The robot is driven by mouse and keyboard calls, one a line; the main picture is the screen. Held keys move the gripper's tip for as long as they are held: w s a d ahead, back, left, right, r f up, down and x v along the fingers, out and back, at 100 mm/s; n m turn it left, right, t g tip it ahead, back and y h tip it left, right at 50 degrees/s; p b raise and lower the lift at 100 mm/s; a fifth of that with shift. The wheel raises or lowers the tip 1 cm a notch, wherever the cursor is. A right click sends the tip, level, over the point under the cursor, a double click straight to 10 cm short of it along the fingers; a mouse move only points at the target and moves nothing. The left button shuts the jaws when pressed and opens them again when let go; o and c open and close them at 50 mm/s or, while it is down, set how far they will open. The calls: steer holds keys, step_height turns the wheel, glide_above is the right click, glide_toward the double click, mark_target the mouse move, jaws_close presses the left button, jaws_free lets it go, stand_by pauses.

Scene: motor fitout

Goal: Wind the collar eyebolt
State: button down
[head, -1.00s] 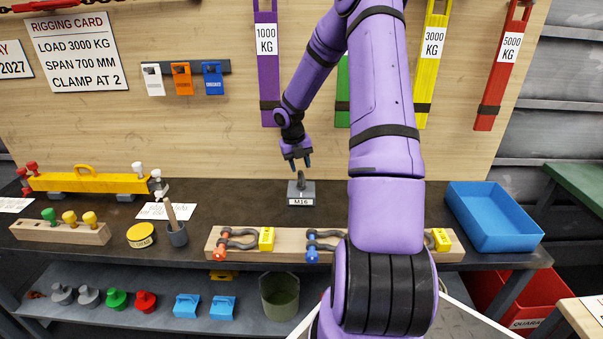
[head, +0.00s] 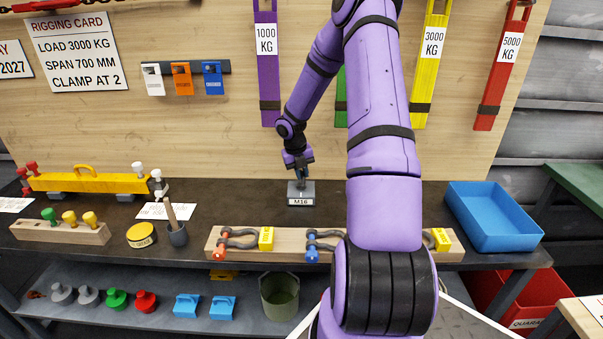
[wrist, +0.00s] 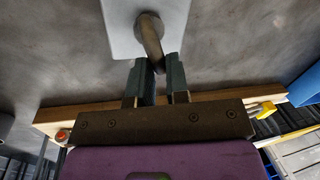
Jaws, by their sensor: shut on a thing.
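The collar eyebolt (wrist: 151,38) is a grey metal ring standing on a small grey block labelled M16 (head: 301,201), on the dark bench top. In the wrist view the block (wrist: 120,28) looks pale and the eyebolt rises from it toward my fingers. My gripper (head: 301,184) points down over the block in the head view. In the wrist view my gripper (wrist: 162,75) has its two fingers on either side of the eyebolt's ring, shut on it. The eyebolt's collar and thread are hidden.
A wooden rack with shackles (head: 340,244) lies along the bench front. A blue tray (head: 490,220) is at the right. The bench around the block is clear.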

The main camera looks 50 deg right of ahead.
steer(key=shift+m, duration=0.4)
stand_by(0.3)
